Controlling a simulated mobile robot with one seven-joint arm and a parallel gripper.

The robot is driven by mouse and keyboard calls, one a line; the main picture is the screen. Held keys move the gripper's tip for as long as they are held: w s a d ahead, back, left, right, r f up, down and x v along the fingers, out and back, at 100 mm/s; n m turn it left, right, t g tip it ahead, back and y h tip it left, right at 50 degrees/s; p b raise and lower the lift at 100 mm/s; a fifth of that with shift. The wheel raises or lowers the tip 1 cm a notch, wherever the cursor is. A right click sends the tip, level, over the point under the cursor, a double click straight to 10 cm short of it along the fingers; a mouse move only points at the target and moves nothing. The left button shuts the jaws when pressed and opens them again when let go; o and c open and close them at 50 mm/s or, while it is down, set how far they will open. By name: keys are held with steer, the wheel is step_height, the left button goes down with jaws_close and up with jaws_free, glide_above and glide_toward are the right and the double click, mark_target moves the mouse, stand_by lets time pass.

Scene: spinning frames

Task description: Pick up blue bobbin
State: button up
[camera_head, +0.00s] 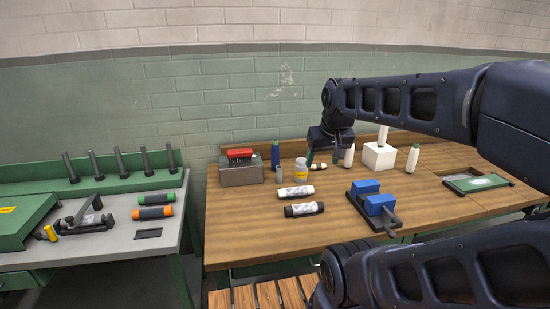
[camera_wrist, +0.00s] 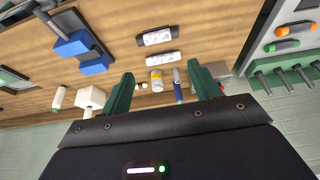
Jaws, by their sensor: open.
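The blue bobbin (camera_head: 275,154) stands upright near the back of the wooden table, just right of a grey box with a red top. In the wrist view the blue bobbin (camera_wrist: 178,93) shows between the fingers, nearer the right one, partly behind a small grey item. My gripper (camera_head: 323,158) is open above the back of the table, to the right of the bobbin and apart from it. In the wrist view my gripper (camera_wrist: 163,85) has its two green fingers spread with nothing held between them.
A small jar (camera_head: 301,169) and a small grey bottle (camera_head: 279,173) stand close to the bobbin. The grey box (camera_head: 241,175) is on its left. Two labelled cylinders (camera_head: 296,192) (camera_head: 304,209) and a blue vise (camera_head: 371,203) lie in front. A white block (camera_head: 378,157) stands right.

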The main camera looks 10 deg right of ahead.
steer(key=shift+o, duration=0.2)
steer(key=w+r+m+g, duration=0.1)
steer(key=w+r+m, duration=0.1)
steer(key=w, duration=0.5)
steer(key=w+r+m, duration=0.2)
steer(key=w+m, duration=0.1)
steer(key=w, duration=0.4)
steer(key=m+g+h, duration=0.3)
steer(key=m+h, duration=0.1)
steer(key=m, duration=0.8)
glide_above(273, 147)
steer(key=a, duration=0.4)
step_height(273, 147, down, 17)
steer(key=shift+h, duration=0.3)
steer(key=shift+d+x, duration=0.2)
steer(key=shift+x, duration=2.6)
steer(key=shift+d+x, duration=0.2)
steer(key=shift+x, duration=2.55)
steer(key=shift+w+r, duration=0.15)
steer(key=shift+r, duration=0.05)
steer(key=c, duration=1.1)
